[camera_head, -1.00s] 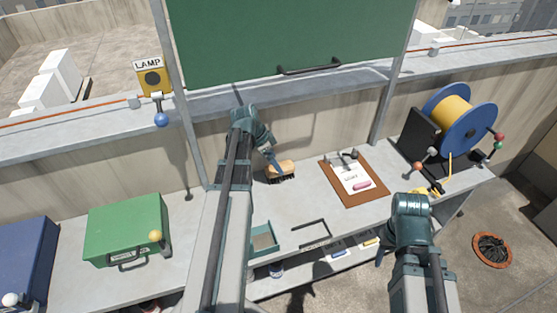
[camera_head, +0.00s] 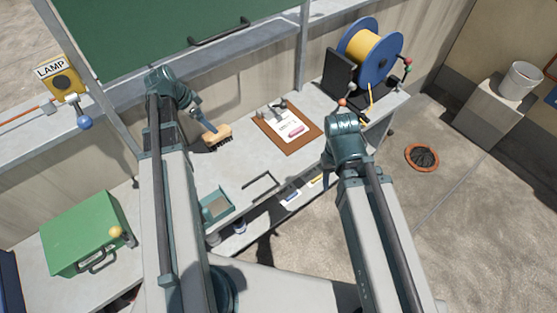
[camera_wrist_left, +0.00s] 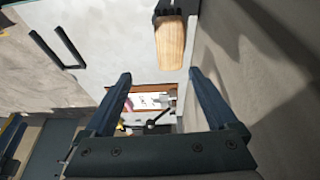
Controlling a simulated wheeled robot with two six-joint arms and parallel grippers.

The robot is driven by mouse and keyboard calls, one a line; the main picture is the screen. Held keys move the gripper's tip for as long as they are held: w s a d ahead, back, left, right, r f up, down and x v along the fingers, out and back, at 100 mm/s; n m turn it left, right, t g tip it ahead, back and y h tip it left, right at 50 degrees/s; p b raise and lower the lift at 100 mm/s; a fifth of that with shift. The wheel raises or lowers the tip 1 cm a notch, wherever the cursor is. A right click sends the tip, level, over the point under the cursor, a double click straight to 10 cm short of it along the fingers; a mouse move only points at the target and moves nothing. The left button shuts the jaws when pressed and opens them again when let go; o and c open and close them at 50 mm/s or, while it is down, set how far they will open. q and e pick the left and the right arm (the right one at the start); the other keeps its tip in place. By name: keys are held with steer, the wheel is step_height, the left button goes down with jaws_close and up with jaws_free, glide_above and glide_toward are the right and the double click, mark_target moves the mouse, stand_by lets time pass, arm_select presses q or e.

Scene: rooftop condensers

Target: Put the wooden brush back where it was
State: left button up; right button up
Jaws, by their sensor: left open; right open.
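The wooden brush (camera_head: 216,136) lies on the grey bench, left of the clipboard, with dark bristles on its lower side. In the left wrist view its pale wooden part (camera_wrist_left: 170,45) shows beyond the fingers, not between them. My left gripper (camera_head: 203,121) is close to the brush on its upper left side. Its two fingers (camera_wrist_left: 160,78) stand apart with nothing held. My right gripper (camera_head: 336,152) is open near the bench's right front edge, away from the brush; its fingertips are mostly hidden by the wrist.
A brown clipboard (camera_head: 287,143) with paper and a pink item lies right of the brush. A blue-and-yellow cable reel (camera_head: 371,52) stands at the bench's right end. A small teal tray (camera_head: 216,206), a black handle (camera_head: 261,185) and a green case (camera_head: 84,232) are nearer.

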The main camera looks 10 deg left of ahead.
arm_select(q)
steer(key=s+d+n+g+y, duration=0.1)
steer(key=s+d, duration=0.3)
steer(key=d, duration=0.6)
steer(key=s+d+f+n+g+y, duration=0.1)
steer(key=s+d, duration=0.3)
steer(key=d, duration=0.6)
steer(key=s+d+n+g+y, duration=0.1)
steer(key=s+d, duration=0.4)
steer(key=d, duration=0.6)
steer(key=shift+f+n+y, duration=0.15)
steer(key=shift+n+y, duration=0.35)
steer(key=shift+y, duration=0.2)
